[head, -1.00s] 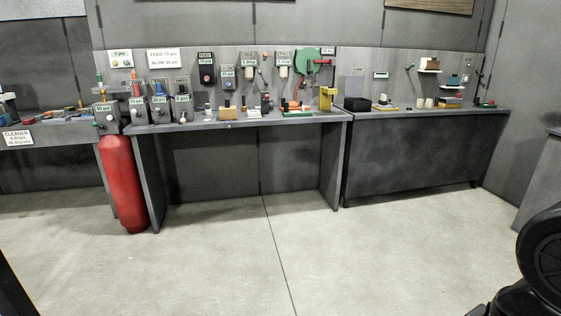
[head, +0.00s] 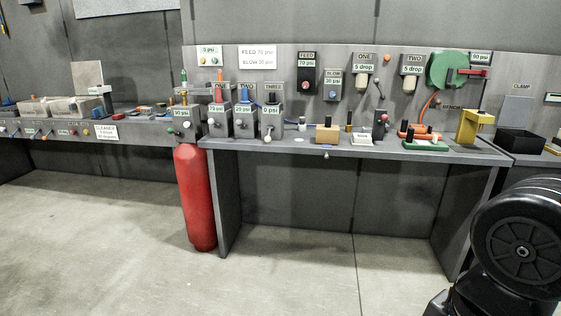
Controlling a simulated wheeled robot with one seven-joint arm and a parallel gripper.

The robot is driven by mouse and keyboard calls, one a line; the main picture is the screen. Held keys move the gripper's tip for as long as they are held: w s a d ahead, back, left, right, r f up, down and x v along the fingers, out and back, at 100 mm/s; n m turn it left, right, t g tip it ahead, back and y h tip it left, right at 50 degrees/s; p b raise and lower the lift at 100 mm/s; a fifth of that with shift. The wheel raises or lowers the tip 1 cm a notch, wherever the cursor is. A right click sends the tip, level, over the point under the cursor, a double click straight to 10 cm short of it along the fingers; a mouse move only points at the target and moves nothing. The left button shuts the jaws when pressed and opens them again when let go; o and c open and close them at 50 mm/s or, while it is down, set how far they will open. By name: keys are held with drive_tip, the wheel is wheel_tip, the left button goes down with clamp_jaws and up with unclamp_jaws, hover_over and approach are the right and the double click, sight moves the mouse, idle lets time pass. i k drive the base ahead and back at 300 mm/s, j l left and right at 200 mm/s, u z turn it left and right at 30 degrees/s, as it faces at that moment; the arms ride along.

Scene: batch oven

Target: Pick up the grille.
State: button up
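I cannot make out a grille for certain in the head view; many items on the benches are small. My gripper is not in view.
A red cylinder (head: 195,200) stands on the floor at the middle bench's left leg. A left bench (head: 60,135) holds pale blocks. A green reel (head: 447,70), a yellow stand (head: 471,127) and a black box (head: 520,142) are at right. The floor (head: 130,250) in front is clear.

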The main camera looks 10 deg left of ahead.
sight(146, 113)
drive_tip(key=i+j+u, duration=0.1)
drive_tip(key=i+u, duration=0.3)
drive_tip(key=i, duration=0.2)
drive_tip(key=i+u, duration=0.4)
drive_tip(key=i, duration=0.2)
drive_tip(key=i+l+u, duration=0.4)
drive_tip(key=i, duration=0.15)
drive_tip(key=i+j, duration=0.2)
drive_tip(key=i, duration=0.2)
drive_tip(key=i+j, duration=0.15)
drive_tip(key=i, duration=0.2)
drive_tip(key=i+j+u, duration=0.1)
drive_tip(key=i, duration=0.3)
drive_tip(key=i+j+z, duration=0.15)
drive_tip(key=i+j, duration=0.2)
drive_tip(key=i+j+z, duration=0.2)
drive_tip(key=i+j, duration=0.15)
drive_tip(key=j, duration=0.15)
drive_tip(key=i+j+u, duration=0.25)
drive_tip(key=j+u, duration=0.2)
drive_tip(key=i+j+u, duration=0.85)
drive_tip(key=i, duration=0.3)
drive_tip(key=i+z, duration=0.7)
drive_tip(key=i+j+z, duration=0.1)
drive_tip(key=i+z, duration=0.25)
drive_tip(key=i+l+z, duration=0.1)
drive_tip(key=i+z, duration=1.1)
drive_tip(key=k+j, duration=0.05)
drive_tip(key=k, duration=0.05)
